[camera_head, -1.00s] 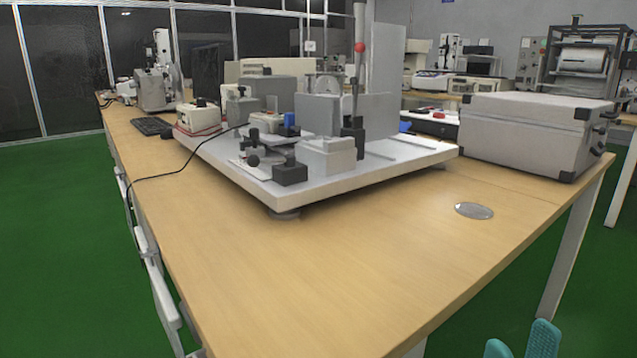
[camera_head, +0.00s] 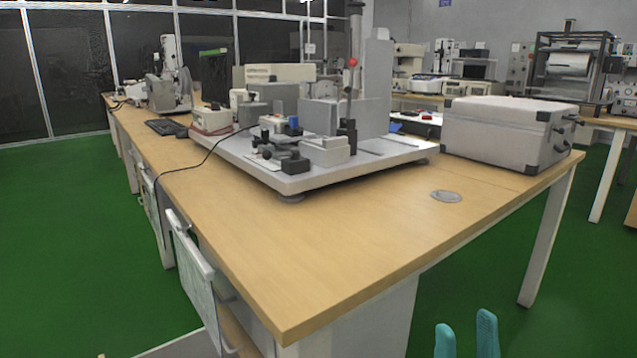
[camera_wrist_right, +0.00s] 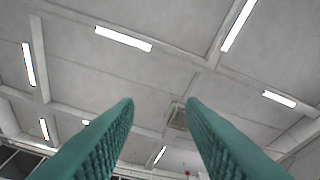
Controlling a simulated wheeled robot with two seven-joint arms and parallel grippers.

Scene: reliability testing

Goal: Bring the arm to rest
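My right gripper (camera_head: 466,334) shows as two teal fingertips at the bottom edge of the head view, right of the table's near corner. It is over the green floor, apart from the table. In the right wrist view its two teal fingers (camera_wrist_right: 160,115) stand apart with nothing between them, pointing up toward the ceiling. The right gripper is open and empty. The rest of the right arm is out of view. My left gripper is not in view.
A wooden table (camera_head: 330,245) with a bare near end fills the middle. It bears a white platform of instruments (camera_head: 335,180) and a grey case (camera_head: 505,132). Green floor (camera_head: 480,265) is clear at right.

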